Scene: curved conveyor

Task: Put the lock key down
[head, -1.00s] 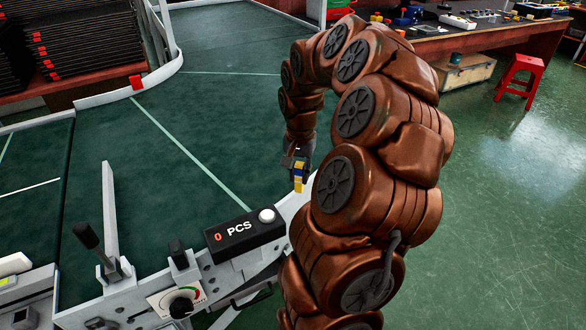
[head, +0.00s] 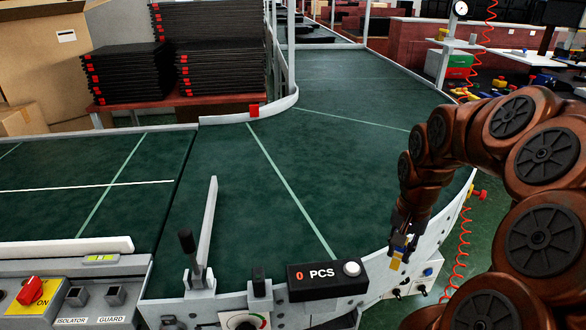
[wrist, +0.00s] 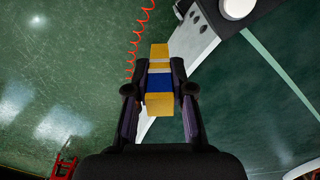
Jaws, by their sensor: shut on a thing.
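The lock key is a yellow bar with a blue band and a pale stripe, best seen in the wrist view (wrist: 159,105). My gripper (wrist: 160,92) is shut on it, with one dark finger on each side of the blue band. In the head view my gripper (head: 402,242) hangs at the right edge of the conveyor, right of the PCS counter box. The yellow end of the lock key (head: 396,263) shows below the fingers there. The key appears to be in the air, not resting on anything.
A black PCS counter (head: 327,278) with a white button sits on the conveyor's front rail. The green curved conveyor belt (head: 225,210) is bare. A lever (head: 190,255), a red ON switch (head: 28,290) and ISOLATOR and GUARD sockets (head: 95,296) are at front left. Black trays (head: 205,60) are stacked behind.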

